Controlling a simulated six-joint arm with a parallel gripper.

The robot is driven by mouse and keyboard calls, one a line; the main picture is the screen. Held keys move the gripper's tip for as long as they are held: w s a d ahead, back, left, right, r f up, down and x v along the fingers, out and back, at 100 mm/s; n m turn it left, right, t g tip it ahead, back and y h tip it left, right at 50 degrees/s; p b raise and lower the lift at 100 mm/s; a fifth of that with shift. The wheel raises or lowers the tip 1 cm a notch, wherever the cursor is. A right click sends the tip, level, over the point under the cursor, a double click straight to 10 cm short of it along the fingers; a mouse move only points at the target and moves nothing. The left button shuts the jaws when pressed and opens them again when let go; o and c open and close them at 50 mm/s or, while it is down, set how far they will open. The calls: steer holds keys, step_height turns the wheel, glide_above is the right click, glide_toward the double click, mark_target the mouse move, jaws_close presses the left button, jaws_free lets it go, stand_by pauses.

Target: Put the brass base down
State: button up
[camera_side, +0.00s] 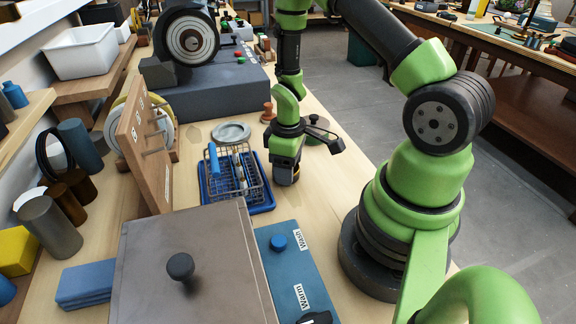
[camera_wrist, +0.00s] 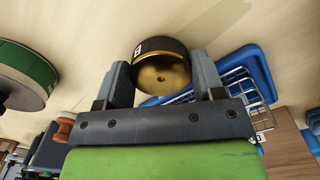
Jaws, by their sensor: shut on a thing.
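My gripper (camera_side: 287,160) points down just right of the wire basket. It is shut on the brass base (camera_wrist: 162,72), a round dark-rimmed piece with a gold face and a small hole at its middle. In the wrist view the two fingers of my gripper (camera_wrist: 163,80) hold it from either side.
A wire basket (camera_side: 235,175) on a blue tray (camera_side: 262,207) stands close left of my gripper. A round green-sided thing (camera_wrist: 25,75) is left in the wrist view. A grey box with a knob (camera_side: 185,255) and a blue panel (camera_side: 290,265) are in front. Bare bench lies to the right.

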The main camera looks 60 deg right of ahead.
steer(key=shift+f, duration=0.15)
steer(key=o, duration=1.2)
steer(key=shift+f, duration=0.1)
steer(key=shift+o, duration=0.2)
steer(key=s+a+r+m+t, duration=0.1)
steer(key=a+r+t, duration=0.1)
steer(key=r, duration=1)
steer(key=s+a+r+m+t, duration=0.1)
steer(key=a+r, duration=0.3)
steer(key=r, duration=0.8)
steer(key=shift+s+a+r+m+t, duration=0.2)
steer(key=shift+a+r+m+t, duration=0.15)
steer(key=shift+m, duration=0.25)
steer(key=s+a+r+m+t, duration=0.1)
steer(key=s+r, duration=0.1)
steer(key=s+a+r+m+t+y, duration=0.1)
steer(key=s+a, duration=0.1)
steer(key=s+a+r+m+t, duration=0.1)
steer(key=s+a+r, duration=0.1)
steer(key=s, duration=0.1)
steer(key=shift+s+r+y, duration=0.1)
steer(key=shift+r+y, duration=0.25)
steer(key=shift+y, duration=0.05)
steer(key=shift+c, duration=0.5)
steer(key=shift+s+a+t, duration=0.2)
steer(key=shift+t, duration=0.05)
steer(key=shift+c, duration=1.3)
